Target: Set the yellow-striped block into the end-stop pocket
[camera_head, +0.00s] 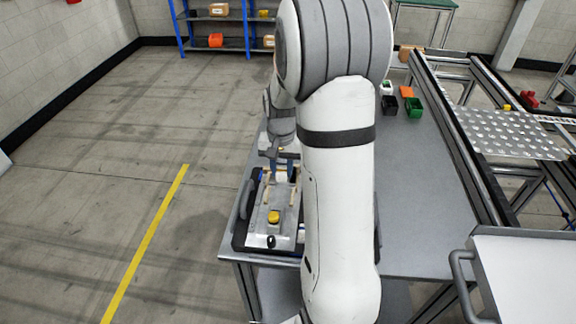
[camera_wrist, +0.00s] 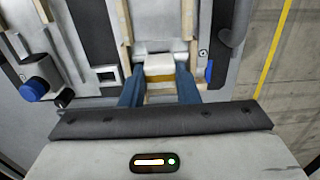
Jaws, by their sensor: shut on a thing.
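The yellow-striped block (camera_wrist: 159,66) is pale, with a tan-yellow band on the side facing the wrist camera. It sits between the two blue fingers of my gripper (camera_wrist: 160,82), which is shut on it. In the head view my gripper (camera_head: 281,167) reaches down over the fixture (camera_head: 257,225), and the block (camera_head: 281,177) shows as a small pale patch. In the wrist view the block lies between two wood-coloured rails (camera_wrist: 191,22) of the fixture. The end-stop pocket cannot be told apart clearly. Whether the block touches the fixture's floor is also unclear.
The fixture stands at the left end of a grey table (camera_head: 420,190). It carries a yellow button (camera_head: 273,217) and a black knob (camera_head: 271,241); a blue knob (camera_wrist: 34,89) shows in the wrist view. Small bins (camera_head: 413,107) stand at the table's far side. My arm hides the table's middle.

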